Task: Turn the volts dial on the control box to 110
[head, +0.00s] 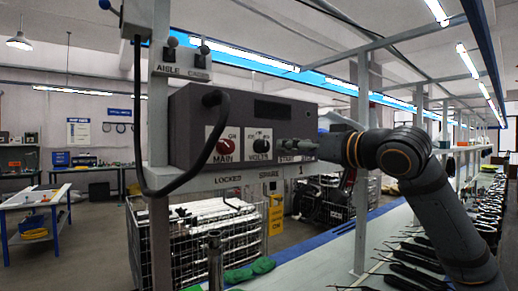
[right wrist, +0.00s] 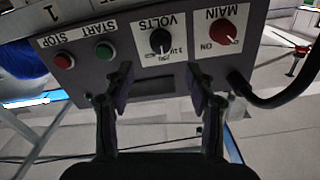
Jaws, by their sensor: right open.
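The grey control box (head: 236,125) is mounted on a white post and ledge in the head view. Its black volts dial (head: 262,146) is between the red main knob and the start button. The volts dial also shows upside down in the right wrist view (right wrist: 160,41), with printed labels beside it; its exact setting is too small to read. My right gripper (head: 318,148) is at the box's right side in the head view. In the right wrist view its two fingers (right wrist: 160,78) are apart and empty, below the dial in the picture. My left gripper is not in view.
The red main knob (right wrist: 221,32), green start button (right wrist: 105,51) and red stop button (right wrist: 64,60) are close to the dial. A black cable (head: 172,185) loops at the box's left. Toggle switches labelled AISLE and CADDIE-like text (head: 184,62) stand above.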

